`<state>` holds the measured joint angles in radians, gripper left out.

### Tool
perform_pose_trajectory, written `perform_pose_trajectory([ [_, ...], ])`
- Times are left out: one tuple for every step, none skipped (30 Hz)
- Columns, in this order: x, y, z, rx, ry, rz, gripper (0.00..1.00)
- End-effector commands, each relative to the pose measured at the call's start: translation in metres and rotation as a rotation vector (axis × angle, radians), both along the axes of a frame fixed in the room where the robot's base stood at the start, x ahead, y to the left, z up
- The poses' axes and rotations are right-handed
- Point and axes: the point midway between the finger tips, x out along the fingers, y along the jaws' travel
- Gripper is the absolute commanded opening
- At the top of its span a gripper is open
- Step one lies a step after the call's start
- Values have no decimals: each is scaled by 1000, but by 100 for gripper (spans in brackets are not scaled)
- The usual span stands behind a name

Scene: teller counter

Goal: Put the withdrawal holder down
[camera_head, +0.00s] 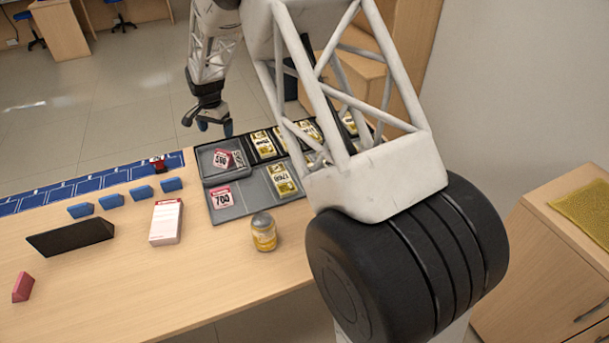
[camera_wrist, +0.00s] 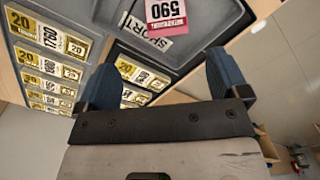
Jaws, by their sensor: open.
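I cannot tell for sure which thing is the withdrawal holder, as no label reading so is legible. A small pink-red wedge-shaped block (camera_head: 22,287) rests on the counter at the far left front. Several small blue blocks (camera_head: 110,200) stand in a row along the counter. My gripper (camera_head: 215,126) hangs above the back edge of the dark cash tray (camera_head: 232,211). In the wrist view its two blue fingers (camera_wrist: 163,78) are spread wide with nothing between them.
Bundles of yellow notes (camera_head: 282,180) and a tag marked 700 (camera_head: 222,197) lie in the tray. A yellow jar (camera_head: 263,233) with a grey lid, a red-topped pad (camera_head: 166,222) and a dark panel (camera_head: 70,238) stand on the counter.

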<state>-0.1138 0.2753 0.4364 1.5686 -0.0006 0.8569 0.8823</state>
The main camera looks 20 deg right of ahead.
Motion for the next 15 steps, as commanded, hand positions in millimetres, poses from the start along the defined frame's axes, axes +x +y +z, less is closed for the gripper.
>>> perform_pose_trajectory([
  [-5, -2, 9, 1, -6, 8, 93],
  [-8, -3, 14, 1, -8, 14, 93],
  [-13, -5, 21, 1, -11, 22, 93],
  [-18, -7, 27, 1, -13, 30, 93],
  [-23, -8, 34, 2, -17, 38, 93],
  [-30, -11, 41, 1, -19, 50, 93],
  [-36, -13, 49, 1, -23, 59, 93],
  [-42, -15, 55, 1, -26, 70, 93],
  [-50, -17, 64, 1, -30, 82, 93],
  [-57, -20, 72, 0, -34, 93, 93],
  [-64, -22, 78, 0, -37, 103, 93],
  [-73, -25, 87, 0, -42, 117, 93],
  [-80, -27, 93, -1, -44, 128, 93],
  [-87, -29, 100, -1, -48, 138, 93],
  [-97, -31, 108, -2, -52, 153, 93],
])
